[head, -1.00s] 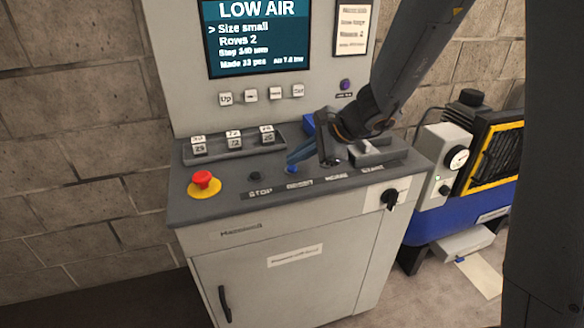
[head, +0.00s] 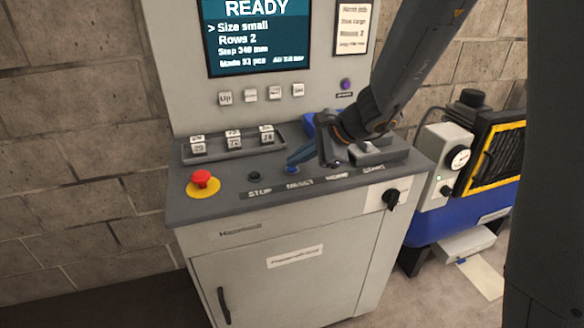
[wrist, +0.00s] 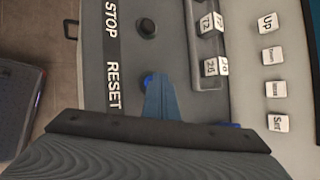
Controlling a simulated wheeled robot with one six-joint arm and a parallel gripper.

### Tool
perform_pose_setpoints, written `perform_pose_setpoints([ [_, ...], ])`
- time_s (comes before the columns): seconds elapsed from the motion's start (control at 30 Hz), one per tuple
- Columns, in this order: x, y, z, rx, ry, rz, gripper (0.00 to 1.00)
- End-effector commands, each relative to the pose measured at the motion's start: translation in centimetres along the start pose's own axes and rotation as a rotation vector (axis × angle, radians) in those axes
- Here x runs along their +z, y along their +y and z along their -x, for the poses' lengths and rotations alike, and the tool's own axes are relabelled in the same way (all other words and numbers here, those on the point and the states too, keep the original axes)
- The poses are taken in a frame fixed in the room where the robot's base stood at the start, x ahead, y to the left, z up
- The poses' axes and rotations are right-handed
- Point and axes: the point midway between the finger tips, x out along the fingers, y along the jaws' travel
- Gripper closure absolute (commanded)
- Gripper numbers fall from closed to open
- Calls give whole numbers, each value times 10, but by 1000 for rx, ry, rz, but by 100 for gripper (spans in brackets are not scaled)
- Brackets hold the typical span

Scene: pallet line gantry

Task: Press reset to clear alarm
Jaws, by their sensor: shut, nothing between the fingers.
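The display (head: 256,36) on the grey cabinet reads READY, with "Size small" and "Rows 2" under it. The blue reset button (head: 292,169) sits on the sloped console above the RESET label. It also shows in the wrist view (wrist: 149,80), partly covered by my fingers. My gripper (head: 294,160) is shut and empty. Its blue fingertips are at the reset button; I cannot tell whether they press it or hover just over it. In the wrist view my gripper (wrist: 158,84) points at the button beside the RESET label (wrist: 113,80).
A black stop button (head: 255,176) is left of reset, and a red emergency stop (head: 203,181) on a yellow base is farther left. A tray of numbered blocks (head: 280,142) stands behind. A black rotary switch (head: 392,198) is on the front right. A compressor (head: 470,205) stands right.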

Motion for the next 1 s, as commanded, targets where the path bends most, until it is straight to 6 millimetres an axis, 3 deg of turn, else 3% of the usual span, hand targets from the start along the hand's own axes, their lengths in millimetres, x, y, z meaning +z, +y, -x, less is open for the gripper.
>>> perform_pose_setpoints([
  [1.0,9,-9,12,0,0,0,100],
])
